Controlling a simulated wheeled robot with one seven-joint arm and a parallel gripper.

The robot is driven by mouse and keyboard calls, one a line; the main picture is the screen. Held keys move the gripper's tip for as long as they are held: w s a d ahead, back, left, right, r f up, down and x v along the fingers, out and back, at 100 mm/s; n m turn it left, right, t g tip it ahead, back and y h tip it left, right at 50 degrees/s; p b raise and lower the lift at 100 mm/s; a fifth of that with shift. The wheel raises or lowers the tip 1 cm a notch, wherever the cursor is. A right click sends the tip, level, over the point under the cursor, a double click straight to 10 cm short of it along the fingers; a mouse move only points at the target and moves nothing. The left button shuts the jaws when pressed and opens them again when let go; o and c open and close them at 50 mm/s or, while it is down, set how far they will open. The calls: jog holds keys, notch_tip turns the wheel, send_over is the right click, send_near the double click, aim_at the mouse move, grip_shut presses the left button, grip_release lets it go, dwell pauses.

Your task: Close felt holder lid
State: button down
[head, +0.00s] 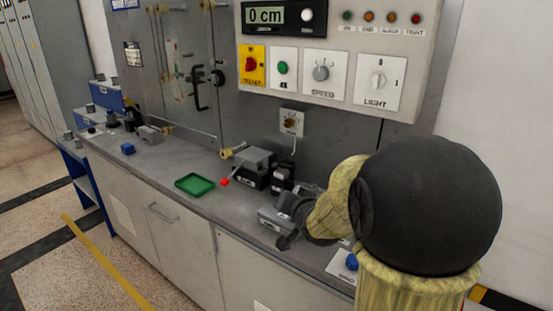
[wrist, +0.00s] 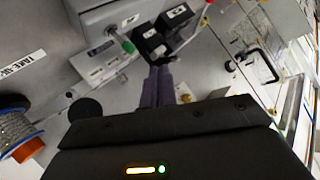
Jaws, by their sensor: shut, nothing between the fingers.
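My gripper (head: 293,212) is dark and low over the right part of the bench in the head view. In the wrist view its fingers (wrist: 157,84) are together and empty, with their tips close to a small black block with a white label (wrist: 150,42). I cannot tell whether they touch it. A second black labelled block (wrist: 176,17) stands just beyond. The felt holder cannot be named for certain, as the labels are too small to read. A grey-topped box (head: 257,160) and small black blocks (head: 281,178) stand behind my gripper, and my arm hides part of this area.
A green tray (head: 195,184) and a red knob (head: 225,182) lie left of the boxes. A low grey box (head: 270,220) is beside my gripper. A spool (wrist: 17,128) shows in the wrist view. The control panel (head: 335,50) rises behind. Bench room is free around the tray.

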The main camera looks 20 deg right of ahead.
jog(key=s+a+f+n+g+b, duration=0.2)
jog(key=s+a+f+n+g, duration=0.1)
jog(key=s+f, duration=0.6)
jog(key=s+a+f+n+g+y+b, duration=0.1)
jog(key=s+a+f+n+g+b, duration=0.2)
jog(key=s+a+f+g, duration=0.2)
jog(key=s+f+g, duration=0.2)
jog(key=s+f, duration=0.2)
jog(key=s, duration=0.1)
jog(key=shift+s+a+f+n+g, duration=0.2)
jog(key=shift+a+f+n+g, duration=0.2)
